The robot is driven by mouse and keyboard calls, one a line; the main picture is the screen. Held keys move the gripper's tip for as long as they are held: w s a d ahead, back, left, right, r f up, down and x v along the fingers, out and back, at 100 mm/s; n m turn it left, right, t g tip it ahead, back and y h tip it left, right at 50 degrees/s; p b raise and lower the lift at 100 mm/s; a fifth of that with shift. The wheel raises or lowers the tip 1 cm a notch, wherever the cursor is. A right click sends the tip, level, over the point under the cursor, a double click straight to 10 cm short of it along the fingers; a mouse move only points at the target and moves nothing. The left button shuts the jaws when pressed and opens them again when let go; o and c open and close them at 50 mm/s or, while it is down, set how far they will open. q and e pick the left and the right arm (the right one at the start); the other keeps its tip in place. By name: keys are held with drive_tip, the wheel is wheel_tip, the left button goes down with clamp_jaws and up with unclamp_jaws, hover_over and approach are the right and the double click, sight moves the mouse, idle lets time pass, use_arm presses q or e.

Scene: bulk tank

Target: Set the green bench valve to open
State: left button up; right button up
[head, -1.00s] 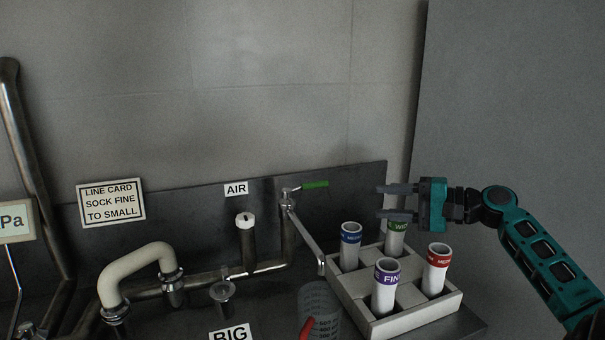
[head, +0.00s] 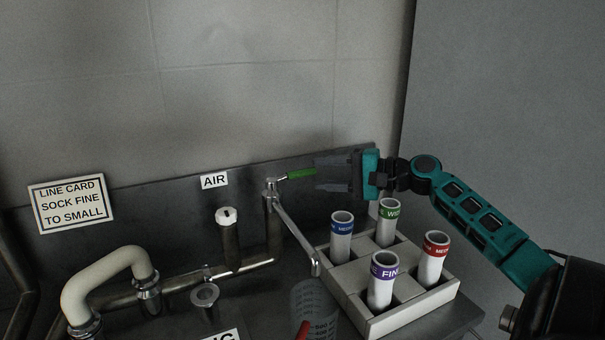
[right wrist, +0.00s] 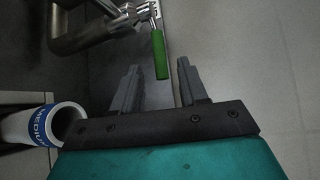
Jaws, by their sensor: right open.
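The green bench valve handle (head: 301,174) sticks out to the right from the top of a metal pipe fitting (head: 271,190) at the back of the bench. My right gripper (head: 318,174) is open, its fingers pointing left with the tips close to the handle's free end. The jaws look empty. My left gripper is not in the frames.
A grey rack (head: 408,318) with several labelled tubes stands below my right gripper. A spout (head: 297,240) slants down from the valve toward a clear measuring cup (head: 314,300). An AIR sign (head: 214,180) and a white-capped pipe (head: 228,240) are to the left.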

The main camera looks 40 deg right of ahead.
sight(309, 173)
drive_tip(key=shift+x, duration=2.8)
clamp_jaws()
